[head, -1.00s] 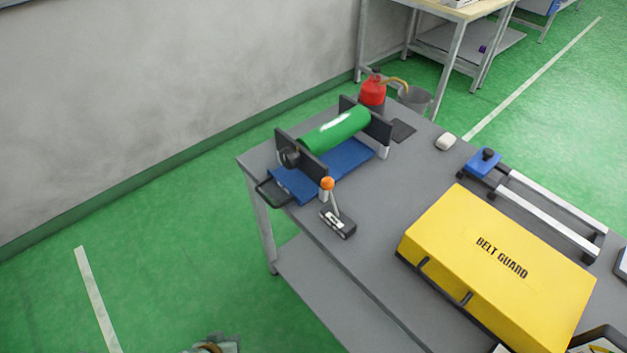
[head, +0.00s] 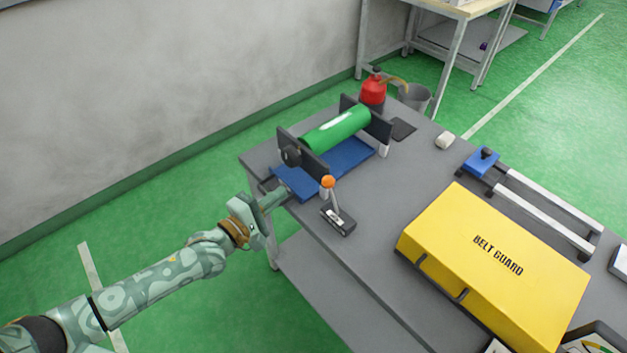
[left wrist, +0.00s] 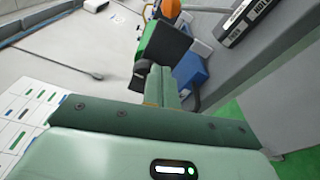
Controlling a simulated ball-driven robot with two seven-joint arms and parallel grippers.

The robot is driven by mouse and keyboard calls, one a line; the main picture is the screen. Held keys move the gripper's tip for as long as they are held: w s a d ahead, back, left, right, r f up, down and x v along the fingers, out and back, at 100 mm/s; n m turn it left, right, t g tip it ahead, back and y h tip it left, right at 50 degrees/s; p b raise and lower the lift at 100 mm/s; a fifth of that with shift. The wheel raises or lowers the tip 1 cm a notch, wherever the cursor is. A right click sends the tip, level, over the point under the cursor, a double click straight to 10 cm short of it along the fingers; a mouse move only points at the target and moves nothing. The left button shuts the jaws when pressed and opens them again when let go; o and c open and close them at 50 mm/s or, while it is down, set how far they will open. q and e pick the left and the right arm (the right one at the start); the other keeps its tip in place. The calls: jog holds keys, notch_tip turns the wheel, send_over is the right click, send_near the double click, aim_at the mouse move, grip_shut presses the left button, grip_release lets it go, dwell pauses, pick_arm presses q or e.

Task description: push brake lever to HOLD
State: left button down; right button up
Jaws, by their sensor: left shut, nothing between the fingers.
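The brake lever (head: 334,202) has an orange ball knob on a thin grey stem and a dark base with a white label. It stands on the grey table near its left front edge. In the left wrist view the orange knob (left wrist: 171,8) shows at the top, and the labelled lever base (left wrist: 243,20) at the top right. My left gripper (head: 284,193) is shut and empty. It is just left of the lever in the head view, by the front edge of the blue tray, apart from the knob. My right gripper is not in view.
A green roller (head: 336,129) in dark brackets sits over a blue tray (head: 350,154) behind the lever. A yellow belt guard box (head: 490,255) lies to the right. A red can (head: 373,91) stands at the back. Bare table lies between lever and box.

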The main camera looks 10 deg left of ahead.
aim_at(315, 167)
pick_arm(q)
jog(key=b+x, duration=0.2)
jog(key=x, duration=0.8)
jog(key=shift+w+f+b, duration=0.15)
jog(key=shift+b, duration=0.25)
jog(key=s+d+p, duration=0.1)
jog(key=s+d+r, duration=0.1)
jog(key=shift+s+d+r+p, duration=0.1)
jog(key=shift+s+r+p, duration=0.05)
jog(key=shift+s+p, duration=0.25)
jog(key=shift+s+d, duration=0.15)
